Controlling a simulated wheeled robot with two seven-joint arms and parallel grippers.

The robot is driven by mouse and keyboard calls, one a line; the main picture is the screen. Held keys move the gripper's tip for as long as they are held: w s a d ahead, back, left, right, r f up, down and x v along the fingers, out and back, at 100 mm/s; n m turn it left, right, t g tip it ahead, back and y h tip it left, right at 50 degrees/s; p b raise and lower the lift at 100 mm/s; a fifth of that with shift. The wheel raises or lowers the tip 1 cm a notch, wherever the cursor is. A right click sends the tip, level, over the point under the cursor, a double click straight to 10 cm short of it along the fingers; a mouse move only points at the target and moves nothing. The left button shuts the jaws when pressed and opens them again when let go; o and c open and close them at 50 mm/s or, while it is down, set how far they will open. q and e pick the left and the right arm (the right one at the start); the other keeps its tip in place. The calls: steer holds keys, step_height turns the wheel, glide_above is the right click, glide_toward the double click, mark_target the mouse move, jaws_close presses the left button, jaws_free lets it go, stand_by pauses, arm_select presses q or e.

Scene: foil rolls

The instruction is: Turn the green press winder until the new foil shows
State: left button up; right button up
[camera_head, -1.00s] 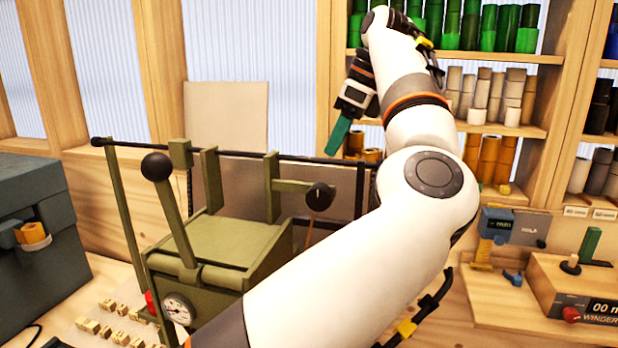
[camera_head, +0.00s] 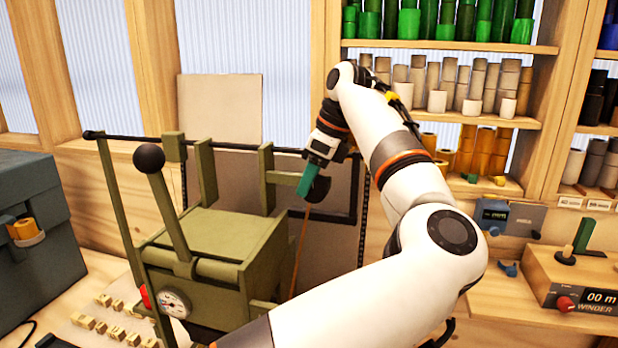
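The green press (camera_head: 215,235) stands on the bench at left centre, with a long black-balled lever (camera_head: 165,205) and a round gauge (camera_head: 174,303). Its winder has a dark round knob (camera_head: 320,189) at the end of an olive bar (camera_head: 283,178), with a thin brown rod below. My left gripper (camera_head: 305,180) is at the knob, its teal finger pointing down and overlapping the knob's left side. I cannot tell whether it touches the knob or how far its fingers are apart. No foil can be made out on the winder. My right gripper is not in view.
A dark grey case (camera_head: 35,225) stands at the left. Small letter blocks (camera_head: 108,318) lie before the press. Shelves of green, beige and gold rolls (camera_head: 478,150) fill the back right. A wooden winder box (camera_head: 570,280) sits at the right.

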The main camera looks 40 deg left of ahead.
arm_select(q)
steer(key=shift+f, duration=0.1)
steer(key=shift+c, duration=0.2)
steer(key=c, duration=0.6)
steer(key=shift+c, duration=0.3)
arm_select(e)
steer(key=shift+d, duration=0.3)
arm_select(q)
steer(key=shift+y+b, duration=0.3)
steer(key=shift+y, duration=0.1)
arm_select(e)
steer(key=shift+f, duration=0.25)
